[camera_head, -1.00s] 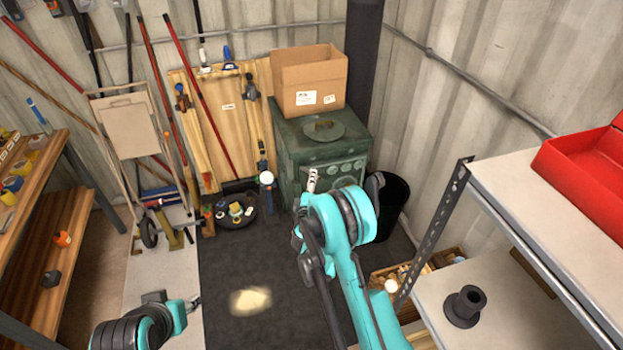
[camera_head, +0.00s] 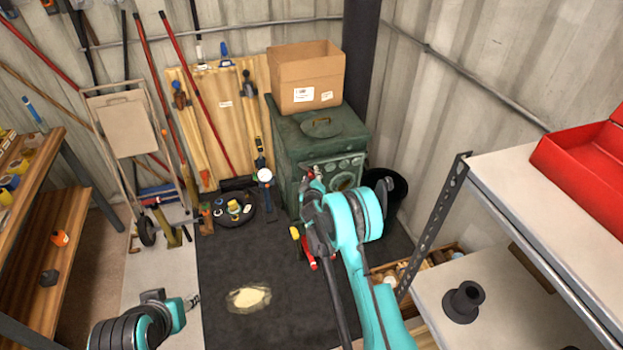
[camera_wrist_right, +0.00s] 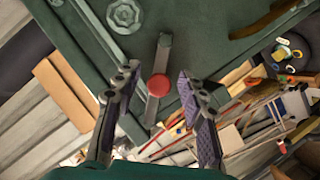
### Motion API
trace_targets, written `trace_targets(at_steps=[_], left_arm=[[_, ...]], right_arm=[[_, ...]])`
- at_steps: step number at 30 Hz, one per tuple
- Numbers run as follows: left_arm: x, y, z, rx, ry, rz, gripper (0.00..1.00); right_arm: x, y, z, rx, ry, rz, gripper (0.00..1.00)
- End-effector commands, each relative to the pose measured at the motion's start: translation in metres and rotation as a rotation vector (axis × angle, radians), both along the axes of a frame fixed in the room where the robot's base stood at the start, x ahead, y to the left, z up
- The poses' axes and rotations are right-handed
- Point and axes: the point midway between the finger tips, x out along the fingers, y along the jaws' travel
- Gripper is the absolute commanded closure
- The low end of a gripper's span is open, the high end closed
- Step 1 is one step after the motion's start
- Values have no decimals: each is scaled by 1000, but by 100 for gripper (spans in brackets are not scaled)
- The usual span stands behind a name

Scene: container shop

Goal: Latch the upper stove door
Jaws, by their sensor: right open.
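The dark green stove (camera_head: 305,134) stands in the back corner, its front partly hidden by my right arm. In the right wrist view, a grey handle bar with a red round knob (camera_wrist_right: 158,86) shows against the green stove surface (camera_wrist_right: 85,45). My right gripper (camera_wrist_right: 157,72) is open, with one finger on each side of the bar and knob. I see no clear contact. In the head view the right gripper (camera_head: 316,176) is at the stove's front, its fingers small and partly hidden. My left gripper (camera_head: 194,301) is low at the left, its jaws unclear.
A cardboard box (camera_head: 306,78) sits on the stove's top. A black bin (camera_head: 398,190) stands right of the stove. A shelf unit with a red box (camera_head: 590,160) is at the right. A black tray (camera_head: 238,207) of small items lies left of the stove.

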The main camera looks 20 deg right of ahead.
Motion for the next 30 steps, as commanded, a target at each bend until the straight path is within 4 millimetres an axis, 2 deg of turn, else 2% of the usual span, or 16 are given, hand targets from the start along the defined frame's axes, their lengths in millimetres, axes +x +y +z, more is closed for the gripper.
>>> trace_targets(at_steps=[8, 9, 13, 14, 23, 30], left_arm=[[0, 0, -1, 0, 0, 0, 60], [0, 0, -1, 0, 0, 0, 60], [0, 0, -1, 0, 0, 0, 60], [0, 0, -1, 0, 0, 0, 60], [0, 0, -1, 0, 0, 0, 60], [0, 0, -1, 0, 0, 0, 60]], right_arm=[[3, -1, 0, 0, 0, 0, 59], [3, -1, 0, -1, 0, 0, 61], [3, -1, 0, -1, 0, 0, 96], [3, -1, 0, -1, 0, 0, 100], [3, 0, -1, -14, 0, 0, 100], [3, 4, -5, -108, -4, 2, 100]])
